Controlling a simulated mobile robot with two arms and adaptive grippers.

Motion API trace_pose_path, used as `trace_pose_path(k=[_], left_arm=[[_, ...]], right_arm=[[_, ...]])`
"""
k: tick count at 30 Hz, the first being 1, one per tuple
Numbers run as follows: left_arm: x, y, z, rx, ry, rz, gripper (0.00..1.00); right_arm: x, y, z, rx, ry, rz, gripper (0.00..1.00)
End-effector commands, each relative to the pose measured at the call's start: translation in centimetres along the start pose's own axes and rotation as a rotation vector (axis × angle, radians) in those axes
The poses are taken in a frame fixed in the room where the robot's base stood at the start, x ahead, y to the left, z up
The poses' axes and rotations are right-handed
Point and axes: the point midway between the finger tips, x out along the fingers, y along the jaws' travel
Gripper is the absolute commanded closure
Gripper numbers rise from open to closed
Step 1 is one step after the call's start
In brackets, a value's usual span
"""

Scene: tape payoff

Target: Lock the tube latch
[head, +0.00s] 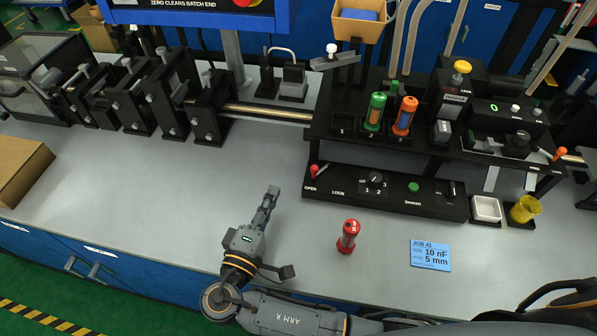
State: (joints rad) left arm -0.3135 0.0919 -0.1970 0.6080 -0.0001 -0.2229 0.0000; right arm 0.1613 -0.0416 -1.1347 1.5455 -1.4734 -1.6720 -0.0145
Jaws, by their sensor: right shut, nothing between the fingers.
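The tube latch is a small lever with a red knob (315,170) at the left end of the black front panel. Its knob stands above the OPEN label, left of the LOCK label. My right gripper (272,190) is shut and empty over the grey bench, left of the panel and apart from the latch. My left gripper is not in view. A green tube (375,112) stands at position 2 and an orange tube (404,116) at position 3 of the black rack (325,128). Position 1 holds no tube.
A red tube (348,237) stands on the bench near the front, right of my right gripper. The panel's dial (376,178) and green button (413,187) sit right of the latch. The bench (150,190) left of my gripper is clear.

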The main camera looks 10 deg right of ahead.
Motion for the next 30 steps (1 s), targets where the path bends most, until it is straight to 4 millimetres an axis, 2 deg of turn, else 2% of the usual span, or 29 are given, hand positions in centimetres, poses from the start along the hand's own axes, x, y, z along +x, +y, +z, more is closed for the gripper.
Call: trace_pose_path(k=[5,11,17,24,30], left_arm=[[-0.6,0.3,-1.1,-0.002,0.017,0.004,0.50],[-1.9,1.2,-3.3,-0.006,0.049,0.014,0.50],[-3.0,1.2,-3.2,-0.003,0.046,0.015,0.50],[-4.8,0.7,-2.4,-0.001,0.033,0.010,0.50],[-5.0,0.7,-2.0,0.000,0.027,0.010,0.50]], right_arm=[[1.7,0.3,0.0,-0.001,0.000,0.004,1.00],[5.9,0.5,0.0,-0.003,-0.001,0.005,1.00],[10.1,0.4,0.0,-0.002,-0.003,0.005,1.00],[8.9,0.2,3.1,-0.003,0.000,0.000,1.00],[8.6,0.0,3.8,-0.001,0.000,-0.001,1.00]])
